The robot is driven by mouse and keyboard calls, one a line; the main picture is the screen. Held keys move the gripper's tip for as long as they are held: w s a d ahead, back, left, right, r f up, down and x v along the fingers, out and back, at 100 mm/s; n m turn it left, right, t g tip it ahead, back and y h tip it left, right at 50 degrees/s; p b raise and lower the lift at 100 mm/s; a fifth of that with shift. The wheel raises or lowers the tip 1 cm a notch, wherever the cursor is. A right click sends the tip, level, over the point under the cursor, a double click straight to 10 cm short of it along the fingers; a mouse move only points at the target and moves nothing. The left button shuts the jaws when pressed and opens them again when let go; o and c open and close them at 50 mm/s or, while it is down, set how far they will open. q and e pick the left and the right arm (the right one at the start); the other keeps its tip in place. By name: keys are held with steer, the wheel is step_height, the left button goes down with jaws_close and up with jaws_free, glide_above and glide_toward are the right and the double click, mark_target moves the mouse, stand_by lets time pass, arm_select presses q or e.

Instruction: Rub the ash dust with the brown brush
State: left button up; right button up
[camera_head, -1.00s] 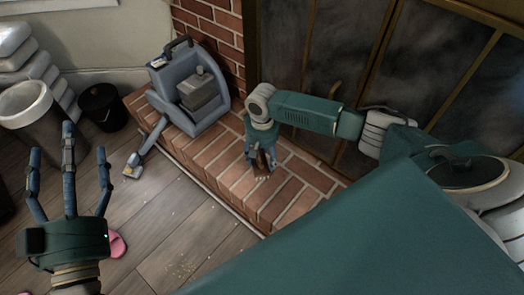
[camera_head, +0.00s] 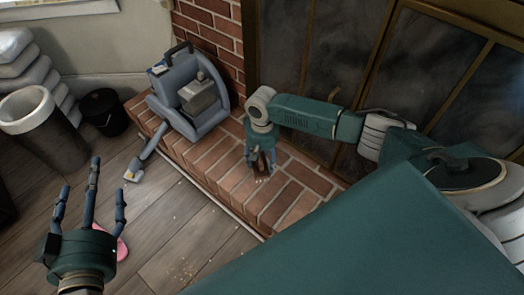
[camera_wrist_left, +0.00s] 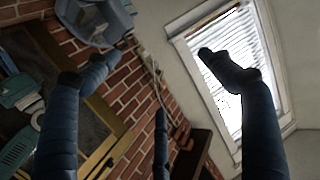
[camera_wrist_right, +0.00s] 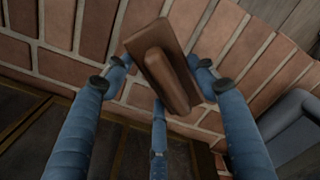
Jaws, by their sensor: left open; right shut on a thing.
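My right gripper (camera_head: 262,168) points down over the brick hearth (camera_head: 225,170) and is shut on the brown brush (camera_wrist_right: 165,72). In the right wrist view the brush sits between the blue fingers, its handle toward the camera. In the head view the fingers hide most of it; I cannot tell if it touches the bricks. Small pale specks, possibly ash dust (camera_head: 261,179), lie on the bricks just below it. My left gripper (camera_head: 90,190) is open and empty above the wooden floor, far left of the brush.
Tan crumbs (camera_head: 184,270) and a pink thing (camera_head: 122,249) lie on the floor. A black bucket (camera_head: 103,110) and grey bin (camera_head: 40,122) stand left. Glass fireplace doors (camera_head: 330,60) rise behind.

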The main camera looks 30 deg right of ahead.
steer(key=shift+r+p, duration=0.45)
arm_select(q)
steer(key=s+a+f+g+y, duration=0.1)
steer(key=s+a+f+g, duration=0.2)
steer(key=f, duration=0.6)
steer(key=shift+s+f+g+y+p, duration=0.35)
steer(key=shift+s+g+p, duration=0.1)
steer(key=shift+s+g, duration=0.6)
arm_select(e)
steer(key=shift+r, duration=0.3)
steer(key=shift+r, duration=0.1)
